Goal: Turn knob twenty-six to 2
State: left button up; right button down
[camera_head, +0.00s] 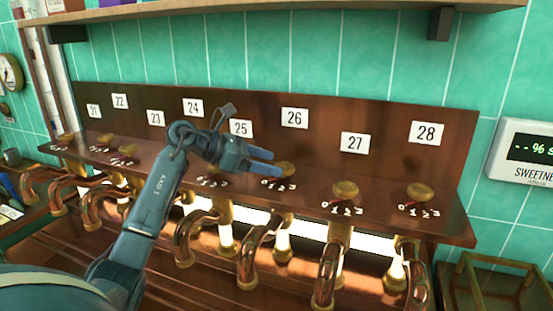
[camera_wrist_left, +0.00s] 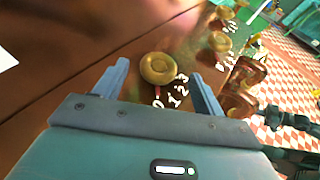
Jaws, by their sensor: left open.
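Knob twenty-six (camera_head: 284,169) is a round brass knob on the copper ledge, below the white "26" label (camera_head: 294,118), with the marks 0 to 3 around its front. My left gripper (camera_head: 268,162) is open just left of it in the head view, its fingers pointing at it. In the left wrist view a brass knob (camera_wrist_left: 158,66), apparently the same one, lies between and a little beyond the two spread fingers (camera_wrist_left: 158,82). A short red mark at its edge points toward 0. No contact is visible. My right gripper is not in view.
Knob twenty-seven (camera_head: 345,189) and knob twenty-eight (camera_head: 420,191) stand to the right on the ledge. The upright copper panel (camera_head: 250,105) rises behind. Curved copper pipes (camera_head: 250,262) hang below the front edge. A sweetness display (camera_head: 528,150) is on the wall at the right.

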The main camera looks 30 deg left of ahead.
pick_arm(q)
jog(key=shift+x, duration=1.45)
jog(key=shift+c, duration=0.2)
jog(key=c, duration=0.9)
